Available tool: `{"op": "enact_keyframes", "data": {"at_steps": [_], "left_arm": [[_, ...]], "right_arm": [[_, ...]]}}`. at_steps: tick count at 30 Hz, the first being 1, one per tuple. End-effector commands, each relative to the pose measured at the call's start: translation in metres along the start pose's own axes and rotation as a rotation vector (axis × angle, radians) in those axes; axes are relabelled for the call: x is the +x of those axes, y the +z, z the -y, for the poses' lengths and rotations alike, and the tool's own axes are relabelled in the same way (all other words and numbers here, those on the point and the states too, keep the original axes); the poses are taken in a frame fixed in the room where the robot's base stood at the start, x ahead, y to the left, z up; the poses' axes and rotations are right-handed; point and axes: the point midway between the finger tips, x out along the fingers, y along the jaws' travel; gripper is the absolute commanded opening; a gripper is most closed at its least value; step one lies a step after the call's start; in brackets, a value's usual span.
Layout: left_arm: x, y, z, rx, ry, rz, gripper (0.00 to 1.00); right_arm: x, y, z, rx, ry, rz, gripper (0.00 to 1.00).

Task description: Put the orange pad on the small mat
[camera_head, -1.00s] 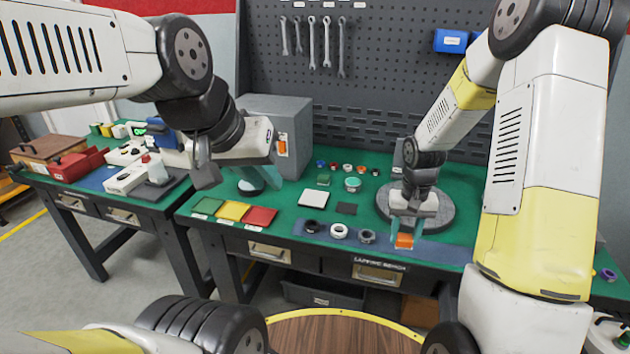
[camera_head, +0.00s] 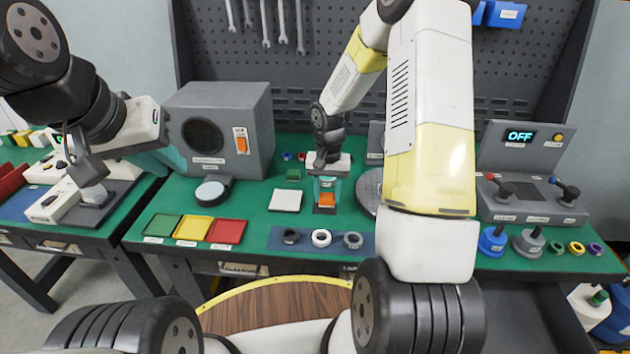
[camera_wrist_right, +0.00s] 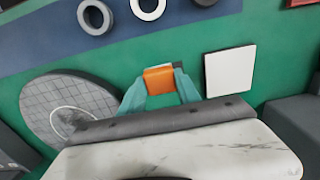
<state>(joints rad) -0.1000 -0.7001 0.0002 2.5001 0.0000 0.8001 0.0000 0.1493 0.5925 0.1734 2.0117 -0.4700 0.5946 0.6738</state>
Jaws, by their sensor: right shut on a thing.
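The orange pad (camera_head: 328,200) is between the fingertips of my right gripper (camera_head: 327,194). The right wrist view shows the orange pad (camera_wrist_right: 158,79) held between the teal fingers. The small mat (camera_head: 323,211), a dark square beside a white square tile (camera_head: 286,201), lies at the pad in the head view, partly covered by pad and gripper. Whether pad and mat touch I cannot tell.
A round lapping plate (camera_head: 367,185) lies right of my right gripper, partly behind my arm. A blue strip (camera_head: 268,240) with several rings is in front. Green, yellow and red trays (camera_head: 227,231) lie front left. A grey box (camera_head: 222,110) stands behind. Knobs and a switch panel (camera_head: 520,180) are right.

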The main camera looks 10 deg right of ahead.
Motion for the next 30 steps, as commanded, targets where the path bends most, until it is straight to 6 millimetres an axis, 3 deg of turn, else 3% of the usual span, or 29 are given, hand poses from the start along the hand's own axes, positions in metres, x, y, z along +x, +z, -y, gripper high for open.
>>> {"op": "enact_keyframes", "data": {"at_steps": [9, 16, 27, 28, 30], "left_arm": [[0.0, 0.0, 0.0, 0.0, 0.0, 0.0, 0.2], [0.0, 0.0, 0.0, 0.0, 0.0, 0.0, 0.2], [0.0, 0.0, 0.0, 0.0, 0.0, 0.0, 0.2], [0.0, 0.0, 0.0, 0.0, 0.0, 0.0, 0.2], [0.0, 0.0, 0.0, 0.0, 0.0, 0.0, 0.2]], "right_arm": [[0.003, -0.029, 0.008, 0.001, 0.0, 0.0, 0.0], [0.036, -0.027, 0.008, -0.002, 0.0, 0.002, 0.0], [0.041, -0.027, 0.008, -0.001, 0.0, 0.001, 0.0], [0.041, -0.028, 0.008, -0.001, 0.0, 0.001, 0.43], [0.041, -0.028, 0.008, -0.001, 0.0, 0.001, 0.57]]}}
